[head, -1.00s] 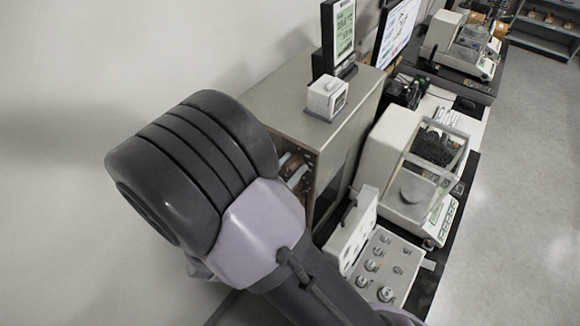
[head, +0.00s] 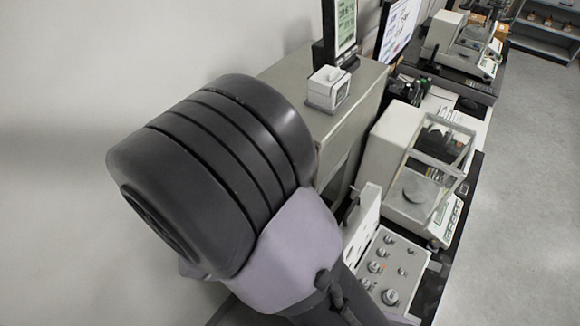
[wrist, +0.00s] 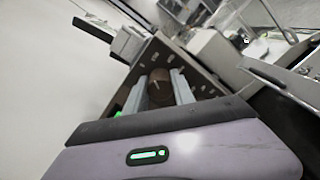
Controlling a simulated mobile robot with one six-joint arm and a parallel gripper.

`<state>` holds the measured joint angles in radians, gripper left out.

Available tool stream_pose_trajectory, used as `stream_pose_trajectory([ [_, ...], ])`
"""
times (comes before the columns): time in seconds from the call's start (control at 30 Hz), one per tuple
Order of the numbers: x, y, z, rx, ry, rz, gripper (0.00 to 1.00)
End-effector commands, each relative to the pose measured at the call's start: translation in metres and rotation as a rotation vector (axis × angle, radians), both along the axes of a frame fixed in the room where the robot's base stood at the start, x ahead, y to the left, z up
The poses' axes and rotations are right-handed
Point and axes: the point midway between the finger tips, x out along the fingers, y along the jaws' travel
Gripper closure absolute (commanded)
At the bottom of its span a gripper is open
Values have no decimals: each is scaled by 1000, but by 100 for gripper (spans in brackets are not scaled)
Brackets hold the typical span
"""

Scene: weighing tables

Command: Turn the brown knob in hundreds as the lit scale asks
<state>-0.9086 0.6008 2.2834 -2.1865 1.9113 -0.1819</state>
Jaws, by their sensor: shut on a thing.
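My gripper (wrist: 161,92) has its two grey fingers on either side of the brown knob (wrist: 159,82) in the wrist view, shut on it. The knob is round with a pale mark on its face, and it sits in front of a dark brown panel (wrist: 148,58) in a grey housing. A green glow (wrist: 116,108) shows left of the fingers, partly hidden. In the head view the gripper and knob are hidden behind my arm. The grey cabinet (head: 300,70) stands beyond it. I cannot read which scale is lit or what it asks.
A white balance with a glass chamber (head: 440,150) stands right of the cabinet. A grey panel of several silver knobs (head: 405,255) is in front of it. A small white box (head: 329,88) and a display (head: 345,25) are on the cabinet. The floor (head: 530,170) at right is clear.

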Motion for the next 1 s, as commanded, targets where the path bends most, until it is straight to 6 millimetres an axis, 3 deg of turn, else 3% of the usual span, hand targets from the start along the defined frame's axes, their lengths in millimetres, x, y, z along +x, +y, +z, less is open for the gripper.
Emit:
stream_pose_trajectory([
  [0.4,0,0,-2,155,-121,0,100],
  [0.97,0,0,0,183,-142,-1,100],
  [1.0,0,0,0,183,-142,-1,68],
])
